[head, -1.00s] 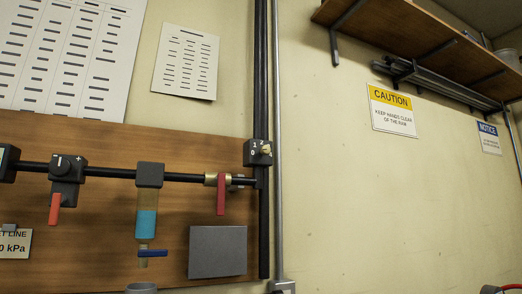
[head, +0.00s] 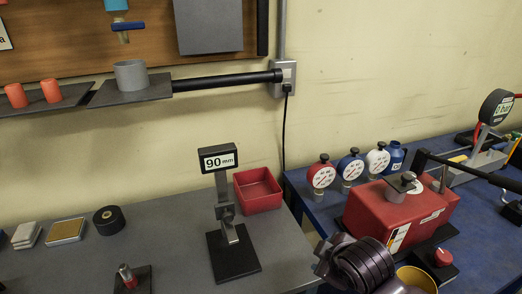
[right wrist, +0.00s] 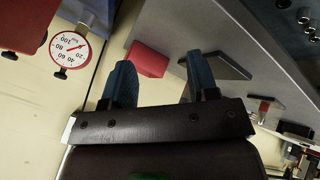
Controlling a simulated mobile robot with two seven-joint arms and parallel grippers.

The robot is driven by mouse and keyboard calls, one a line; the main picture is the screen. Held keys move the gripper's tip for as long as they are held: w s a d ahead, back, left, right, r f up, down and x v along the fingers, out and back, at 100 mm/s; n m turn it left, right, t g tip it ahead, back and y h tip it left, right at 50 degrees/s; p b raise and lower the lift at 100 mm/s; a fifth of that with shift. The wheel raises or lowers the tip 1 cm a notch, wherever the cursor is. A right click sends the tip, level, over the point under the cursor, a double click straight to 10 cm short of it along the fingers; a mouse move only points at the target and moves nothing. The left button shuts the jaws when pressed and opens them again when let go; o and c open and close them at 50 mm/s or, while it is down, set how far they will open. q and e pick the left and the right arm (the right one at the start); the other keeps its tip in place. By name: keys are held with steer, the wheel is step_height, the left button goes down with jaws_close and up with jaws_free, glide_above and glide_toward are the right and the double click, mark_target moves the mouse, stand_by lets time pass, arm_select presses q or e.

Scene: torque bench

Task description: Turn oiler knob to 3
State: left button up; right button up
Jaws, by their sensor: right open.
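The oiler knob with its numbers is not in view now. At the top of the head view the lower end of a clear bowl with blue liquid (head: 116,4) shows, with a blue lever (head: 128,26) under it, above a grey cup (head: 130,74). My right gripper (right wrist: 158,64) is open and empty in the right wrist view, its two blue-grey fingers apart. A red bin (right wrist: 147,59) shows beyond the fingers. In the head view my dark right arm is at the bottom, in front of the blue bench. My left gripper is not in view.
The grey bench (head: 160,255) carries a 90 mm gauge stand (head: 222,165) and a red bin (head: 257,190). On the blue bench are several dial gauges (head: 321,176) and a red box (head: 400,210). A shelf (head: 130,90) runs along the wall.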

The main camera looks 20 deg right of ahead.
steer(key=w+a+r+n+t, duration=0.2)
steer(key=w+r+n+t, duration=0.2)
steer(key=w+r+n, duration=0.65)
steer(key=w+a+r+n+t, duration=0.2)
steer(key=w+r+n+t, duration=0.25)
steer(key=w+r, duration=1.1)
steer(key=s+a+r+n+t, duration=0.15)
steer(key=r+n, duration=0.25)
steer(key=r, duration=0.9)
steer(key=s+r+n+t+y, duration=0.1)
steer(key=s+r+n+t, duration=0.3)
steer(key=r, duration=1)
steer(key=s+r+n+t, duration=0.1)
steer(key=r+n, duration=0.4)
steer(key=r, duration=0.8)
arm_select(q)
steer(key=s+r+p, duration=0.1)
steer(key=p, duration=0.2)
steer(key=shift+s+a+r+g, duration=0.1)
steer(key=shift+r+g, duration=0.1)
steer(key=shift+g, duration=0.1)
arm_select(e)
steer(key=x, duration=1)
steer(key=shift+w+a, duration=0.2)
steer(key=shift+w, duration=0.05)
steer(key=shift+c, duration=0.5)
steer(key=c, duration=0.8)
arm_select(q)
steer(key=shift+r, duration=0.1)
